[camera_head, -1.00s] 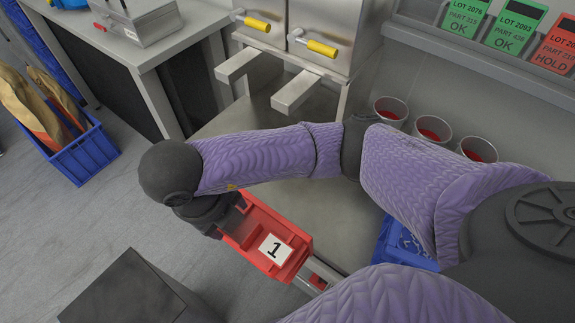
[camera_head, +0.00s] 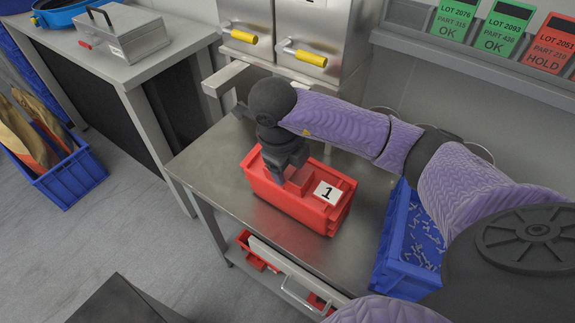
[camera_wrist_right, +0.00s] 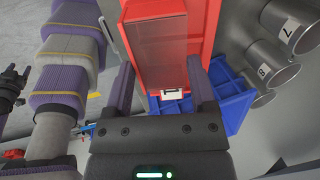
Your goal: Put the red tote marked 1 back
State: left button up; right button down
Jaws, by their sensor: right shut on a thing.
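The red tote marked 1 (camera_head: 295,203) is over the steel table (camera_head: 225,165) in the head view, with its white label facing up at its right end. I cannot tell whether its bottom touches the tabletop. My right gripper (camera_head: 289,176) reaches down from above and is shut on the tote near its middle. In the right wrist view the tote (camera_wrist_right: 190,25) lies between and beyond the two fingers. A dark hand-like part at the left edge of the wrist view may be my left gripper (camera_wrist_right: 14,88); its jaws are unclear. My left gripper is out of the head view.
A blue bin (camera_head: 382,262) with small metal parts stands right of the tote. Red totes (camera_head: 262,252) sit on the shelf below the tabletop. Steel cabinets with yellow handles (camera_head: 238,37) stand behind. The tabletop left of the tote is clear.

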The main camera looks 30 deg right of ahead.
jog(key=shift+a+f, duration=0.1)
jog(key=shift+f, duration=0.1)
grip_release()
jog(key=shift+f, duration=0.3)
pick_arm(q)
notch_tip(320, 180, up, 3)
jog(key=p, duration=0.2)
jog(key=shift+w+p, duration=0.1)
jog(key=shift+p, duration=0.3)
pick_arm(e)
jog(key=v, duration=1)
jog(key=shift+s, duration=0.2)
pick_arm(q)
jog(key=shift+a, duration=0.1)
